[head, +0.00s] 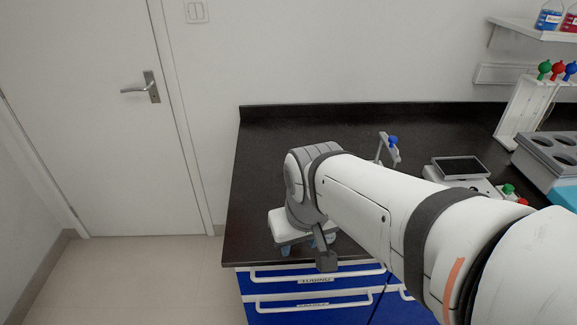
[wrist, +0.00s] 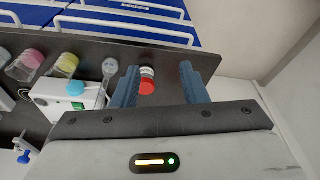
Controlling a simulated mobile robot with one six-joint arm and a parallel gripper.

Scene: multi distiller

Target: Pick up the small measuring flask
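In the wrist view, a small clear flask-like vessel (wrist: 109,67) with a rounded end and thin neck stands on the dark bench, just left of my gripper's left finger. It may be the small measuring flask, but the picture is too small to be sure. My gripper (wrist: 160,84) is open, with its two blue-grey fingers well apart. A small red-capped bottle with a white label (wrist: 148,80) shows between the fingers; I cannot tell its depth, and neither finger clearly touches it. In the head view, my gripper (head: 305,242) is low at the bench's front edge, and my arm hides these vessels.
In the wrist view, a yellow flask (wrist: 68,65), a pink flask (wrist: 26,65) and a white device (wrist: 62,98) stand to the left. In the head view, a screen device (head: 460,168), pipette rack (head: 525,105) and grey block (head: 552,150) are right. The back-left bench is clear.

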